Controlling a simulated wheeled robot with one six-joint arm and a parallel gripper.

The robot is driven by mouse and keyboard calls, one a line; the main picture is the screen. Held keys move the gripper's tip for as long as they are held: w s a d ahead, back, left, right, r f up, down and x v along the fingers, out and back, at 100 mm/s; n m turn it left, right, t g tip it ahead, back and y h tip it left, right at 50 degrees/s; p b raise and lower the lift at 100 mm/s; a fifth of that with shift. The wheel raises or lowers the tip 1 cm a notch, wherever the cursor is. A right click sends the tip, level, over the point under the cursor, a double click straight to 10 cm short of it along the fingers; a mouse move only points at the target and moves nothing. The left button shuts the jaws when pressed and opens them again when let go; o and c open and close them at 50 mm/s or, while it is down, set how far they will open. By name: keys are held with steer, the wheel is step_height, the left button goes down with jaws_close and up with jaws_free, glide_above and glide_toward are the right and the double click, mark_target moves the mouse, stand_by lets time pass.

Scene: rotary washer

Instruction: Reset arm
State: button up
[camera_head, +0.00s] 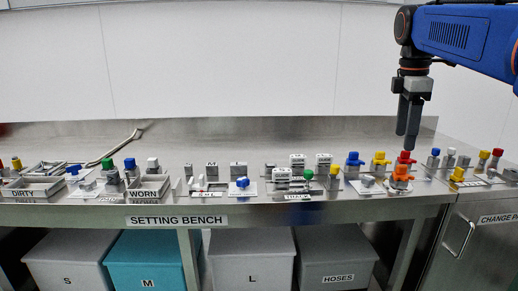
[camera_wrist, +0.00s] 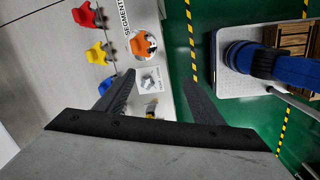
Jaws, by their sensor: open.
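My arm reaches in from the upper right in the head view. My gripper (camera_head: 408,140) points down above the right part of the setting bench (camera_head: 240,220). In the wrist view my gripper (camera_wrist: 160,95) has its two dark fingers spread apart with nothing between them. An orange valve-like part (camera_head: 401,174) on a round base stands below and close to the fingertips in the head view. In the wrist view the orange part (camera_wrist: 142,43) lies beyond the fingers, apart from them.
Red (camera_wrist: 82,16), yellow (camera_wrist: 97,52) and blue (camera_wrist: 107,85) parts stand in a row near the gripper. Trays labelled dirty and worn (camera_head: 148,188) sit at the left. Bins (camera_head: 250,260) stand under the bench. Green floor (camera_wrist: 210,20) lies beyond its edge.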

steer(key=s+a+f+m+t, duration=0.1)
steer(key=s+a+f+m, duration=0.2)
steer(key=s+f+m, duration=0.2)
steer(key=s+a+f+m+t, duration=0.1)
steer(key=s+a+f+m, duration=0.2)
steer(key=s+f, duration=0.8)
steer(key=s+a+f+m+t+y, duration=0.1)
steer(key=s+a+f+m, duration=0.2)
steer(key=f, duration=1.1)
steer(key=s+m, duration=0.3)
steer(key=s, duration=0.2)
steer(key=shift+s+a+m+t, duration=0.15)
steer(key=shift+a+m+t, duration=0.15)
steer(key=shift+a+t, duration=0.1)
steer(key=shift+c, duration=0.2)
